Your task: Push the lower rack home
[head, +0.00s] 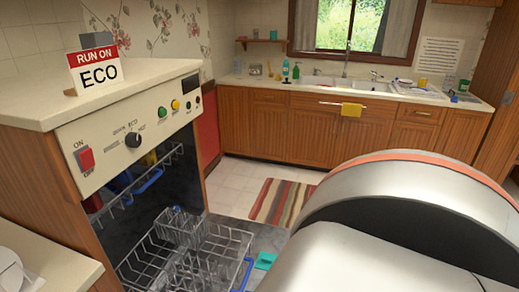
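The dishwasher (130,140) stands at the left under a counter, with its front open. Its lower rack (240,243), a grey wire basket with a blue part (243,275) at its right side, is out in front of the dark interior. A wire cutlery basket (181,227) sits in it, and clear glass-like items show near the bottom edge. The rack's near part is cut off by the frame. The upper rack (150,180), with blue parts, shows inside the machine. Neither of my grippers is in view; a large silver arm part of mine covers the lower right.
A teal item (265,261) lies on a grey surface close to the rack's right side. A striped rug (285,201) lies on the tiled floor beyond. A "RUN ON ECO" sign (97,68) stands on the counter. Sink cabinets (320,128) line the back wall.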

